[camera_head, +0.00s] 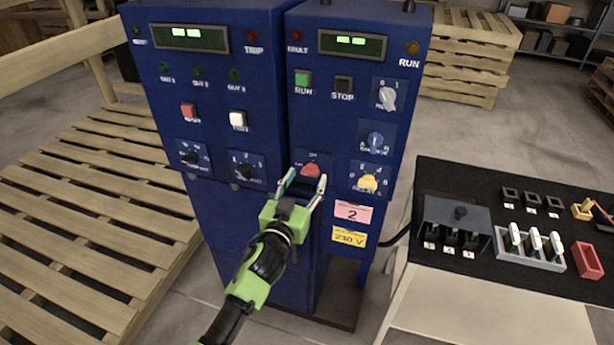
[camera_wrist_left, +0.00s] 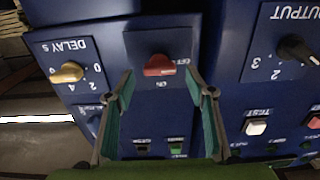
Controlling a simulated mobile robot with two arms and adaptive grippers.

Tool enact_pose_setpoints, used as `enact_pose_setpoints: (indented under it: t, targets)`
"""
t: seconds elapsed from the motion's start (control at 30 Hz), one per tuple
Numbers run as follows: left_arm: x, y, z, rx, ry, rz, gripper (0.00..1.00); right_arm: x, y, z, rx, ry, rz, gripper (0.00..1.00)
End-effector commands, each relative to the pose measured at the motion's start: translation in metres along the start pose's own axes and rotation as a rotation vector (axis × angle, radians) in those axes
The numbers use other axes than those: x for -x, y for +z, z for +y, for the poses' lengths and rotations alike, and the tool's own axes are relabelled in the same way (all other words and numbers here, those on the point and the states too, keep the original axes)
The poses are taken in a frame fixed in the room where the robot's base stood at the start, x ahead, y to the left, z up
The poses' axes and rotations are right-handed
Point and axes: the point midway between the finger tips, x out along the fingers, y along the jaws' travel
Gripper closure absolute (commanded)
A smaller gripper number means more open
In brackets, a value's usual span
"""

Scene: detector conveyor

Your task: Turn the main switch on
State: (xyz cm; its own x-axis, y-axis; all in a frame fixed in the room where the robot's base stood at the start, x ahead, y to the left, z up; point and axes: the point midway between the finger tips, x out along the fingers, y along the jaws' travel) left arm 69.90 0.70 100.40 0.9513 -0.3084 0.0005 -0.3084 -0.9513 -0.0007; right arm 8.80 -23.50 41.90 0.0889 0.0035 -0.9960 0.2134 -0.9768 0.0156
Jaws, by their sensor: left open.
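The main switch is a red rotary knob (camera_head: 311,170) on the blue right-hand cabinet (camera_head: 345,205), below the STOP button. In the left wrist view the red knob (camera_wrist_left: 160,65) shows upside down, its handle lying roughly level across its plate. My left gripper (camera_head: 305,181) is open, its two fingers pointing at the knob from below and in front. In the left wrist view the fingertips (camera_wrist_left: 160,82) stand to either side of the knob with gaps, and it is not gripped. The fingers partly hide the knob plate in the head view. My right gripper is not in view.
A yellow DELAY knob (camera_head: 367,183) and a blue knob (camera_head: 375,140) sit just right of the switch. The OUTPUT knob (camera_head: 245,170) is on the left cabinet. A black-topped table (camera_head: 470,300) with small parts stands right; wooden pallets (camera_head: 75,240) lie left.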

Motion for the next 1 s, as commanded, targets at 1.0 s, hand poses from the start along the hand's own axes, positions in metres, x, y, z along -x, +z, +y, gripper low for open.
enact_pose_setpoints:
  t: [1.0]
  targets:
    - [-0.0149,0.0006,0.0005,-0.026,0.001,-0.001,0.88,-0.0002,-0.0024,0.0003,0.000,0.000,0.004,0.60]
